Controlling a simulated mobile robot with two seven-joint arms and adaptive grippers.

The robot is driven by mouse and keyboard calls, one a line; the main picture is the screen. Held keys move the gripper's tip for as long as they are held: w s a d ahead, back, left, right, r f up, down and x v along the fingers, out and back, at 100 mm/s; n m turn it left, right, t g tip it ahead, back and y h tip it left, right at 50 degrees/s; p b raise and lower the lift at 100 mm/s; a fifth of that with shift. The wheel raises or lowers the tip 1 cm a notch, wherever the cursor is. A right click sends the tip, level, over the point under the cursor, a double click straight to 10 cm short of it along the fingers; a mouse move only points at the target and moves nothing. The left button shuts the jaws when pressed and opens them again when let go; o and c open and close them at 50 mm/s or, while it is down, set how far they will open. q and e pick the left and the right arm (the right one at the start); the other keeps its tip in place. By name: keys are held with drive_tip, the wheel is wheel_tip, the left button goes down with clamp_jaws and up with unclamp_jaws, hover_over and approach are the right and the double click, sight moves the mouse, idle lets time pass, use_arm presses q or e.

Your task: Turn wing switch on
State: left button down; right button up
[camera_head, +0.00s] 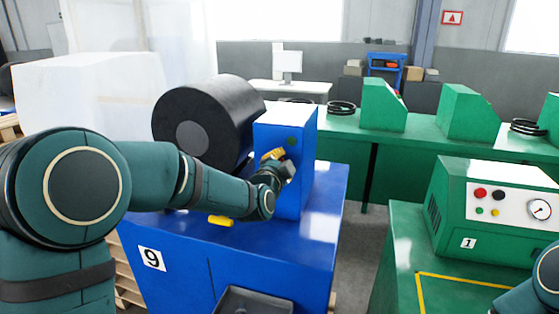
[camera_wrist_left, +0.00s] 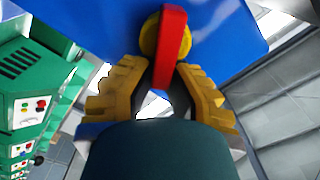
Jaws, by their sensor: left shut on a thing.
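The wing switch (camera_wrist_left: 170,45) is a red bar on a round yellow base, set on the blue face of a box, in the left wrist view. The bar lies nearly upright in that view, its lower end between my fingertips. My left gripper (camera_wrist_left: 163,70) has yellow ridged fingers shut on the bar from both sides; in the head view the gripper (camera_head: 277,163) is at the front of the blue box (camera_head: 308,165). There the gripper and wrist hide the switch. My right gripper is out of view.
The box stands on a blue machine (camera_head: 185,265) marked 9, beside a black cylinder (camera_head: 205,125). A yellow piece (camera_head: 221,221) is on the machine top under my left arm. A green machine (camera_head: 485,205) marked 1 stands at right, with a gap between the machines.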

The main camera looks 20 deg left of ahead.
use_arm(q)
drive_tip(key=m, duration=0.3)
drive_tip(key=shift+d+f, duration=0.25)
drive_tip(key=shift+f, duration=0.1)
drive_tip(key=shift+f+m, duration=0.2)
drive_tip(key=shift+m, duration=0.7)
drive_tip(key=shift+f+m, duration=0.2)
drive_tip(key=shift+m, duration=0.7)
drive_tip(key=c, duration=0.9)
unclamp_jaws()
drive_tip(key=shift+c, duration=0.2)
drive_tip(key=s, duration=1.2)
drive_tip(key=shift+a, duration=0.25)
